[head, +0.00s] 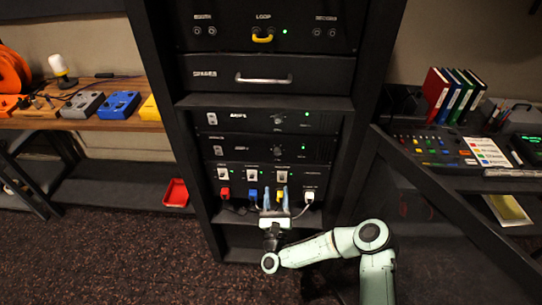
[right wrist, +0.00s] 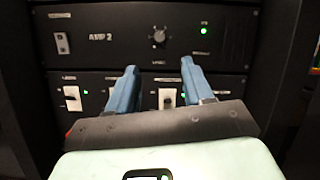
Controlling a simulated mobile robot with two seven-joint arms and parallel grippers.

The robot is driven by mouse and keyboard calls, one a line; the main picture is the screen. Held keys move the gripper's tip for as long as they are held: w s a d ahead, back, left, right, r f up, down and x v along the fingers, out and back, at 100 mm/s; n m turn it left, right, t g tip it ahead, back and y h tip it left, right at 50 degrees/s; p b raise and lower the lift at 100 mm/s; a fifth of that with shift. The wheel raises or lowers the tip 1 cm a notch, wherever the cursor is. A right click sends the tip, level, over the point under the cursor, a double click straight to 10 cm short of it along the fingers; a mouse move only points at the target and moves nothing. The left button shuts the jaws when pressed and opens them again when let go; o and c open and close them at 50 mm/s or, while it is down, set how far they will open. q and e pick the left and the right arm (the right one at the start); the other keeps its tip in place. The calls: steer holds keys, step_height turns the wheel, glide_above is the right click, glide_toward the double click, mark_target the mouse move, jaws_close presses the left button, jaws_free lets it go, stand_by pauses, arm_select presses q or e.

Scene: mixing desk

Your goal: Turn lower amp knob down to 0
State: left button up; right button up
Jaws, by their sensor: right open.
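The lower amp (head: 240,150) is a black rack unit, labelled AMP 2 in the right wrist view (right wrist: 100,50). Its small round knob (head: 277,153) is near the middle of its face, with a lit green light to its right; the knob also shows in the right wrist view (right wrist: 159,36). My right gripper (head: 276,191) is open and empty, its blue fingers pointing up and toward the rack. It is below the knob, in front of the switch panel. In the right wrist view the knob lies beyond and between the fingertips (right wrist: 159,68), apart from them. My left gripper is not in view.
The upper amp (head: 240,121) with a similar knob sits above. The switch panel (head: 232,168) below has white switches and coloured plugs with cables near my gripper. Dark rack posts stand on both sides. A drawer with a metal handle (head: 263,78) is higher up.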

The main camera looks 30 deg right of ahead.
mark_target(277, 154)
steer(key=p+x, duration=0.2)
steer(key=x, duration=1)
steer(key=shift+w+d+r, duration=0.1)
steer(key=shift+w+r, duration=0.1)
steer(key=shift+w, duration=0.1)
jaws_close()
